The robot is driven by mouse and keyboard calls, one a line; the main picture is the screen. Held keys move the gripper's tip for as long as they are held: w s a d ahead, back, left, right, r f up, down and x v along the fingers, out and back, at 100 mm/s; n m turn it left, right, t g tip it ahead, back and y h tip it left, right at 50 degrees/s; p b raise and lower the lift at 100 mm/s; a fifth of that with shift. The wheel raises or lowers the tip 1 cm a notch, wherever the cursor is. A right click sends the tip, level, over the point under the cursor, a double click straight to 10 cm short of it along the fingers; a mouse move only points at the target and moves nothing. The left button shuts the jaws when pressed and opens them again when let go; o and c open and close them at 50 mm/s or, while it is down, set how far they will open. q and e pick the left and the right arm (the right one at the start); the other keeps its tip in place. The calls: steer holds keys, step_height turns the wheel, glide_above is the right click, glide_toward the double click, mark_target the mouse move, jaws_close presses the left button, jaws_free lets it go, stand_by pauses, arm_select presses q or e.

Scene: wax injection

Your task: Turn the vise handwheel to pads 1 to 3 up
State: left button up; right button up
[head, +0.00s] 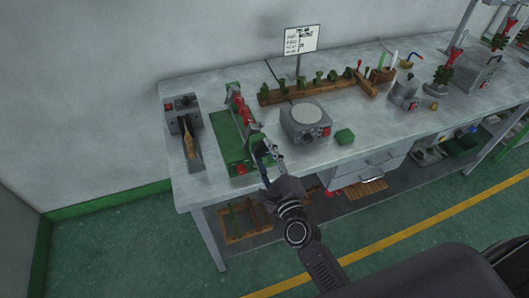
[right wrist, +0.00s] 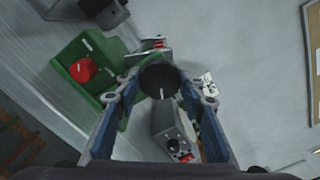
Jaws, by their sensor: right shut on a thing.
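The green vise (head: 229,143) stands near the left front of the bench, with a row of red parts (head: 239,106) on top. Part of its green body (right wrist: 63,58) shows in the right wrist view. My right gripper (head: 265,158) reaches over the vise's right front end. In the right wrist view, its blue fingers are shut on a dark round handwheel (right wrist: 160,77) with a small pale mark. The fingers and wrist hide most of the handwheel in the head view. Pad numbers cannot be read. My left gripper is not in view.
A red knob (right wrist: 83,70) sits on the green body left of the fingers. A grey box with a round plate (head: 305,118) stands right of the vise, near a green block (head: 345,136). A grey control unit (head: 183,112) stands at left. A wooden rack (head: 310,87) lies behind.

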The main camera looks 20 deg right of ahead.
steer(key=shift+n+p, duration=0.85)
steer(key=shift+n, duration=2.05)
steer(key=shift+n+p, duration=1)
steer(key=shift+n, duration=2.1)
steer(key=shift+n+p, duration=0.8)
steer(key=shift+n, duration=2.1)
steer(key=shift+n+p, duration=0.4)
steer(key=shift+n, duration=1.8)
steer(key=shift+f+n, duration=0.1)
steer(key=shift+n, duration=0.4)
steer(key=o, duration=1.2)
steer(key=shift+c, duration=0.2)
steer(key=s, duration=1.2)
steer(key=shift+d, duration=0.2)
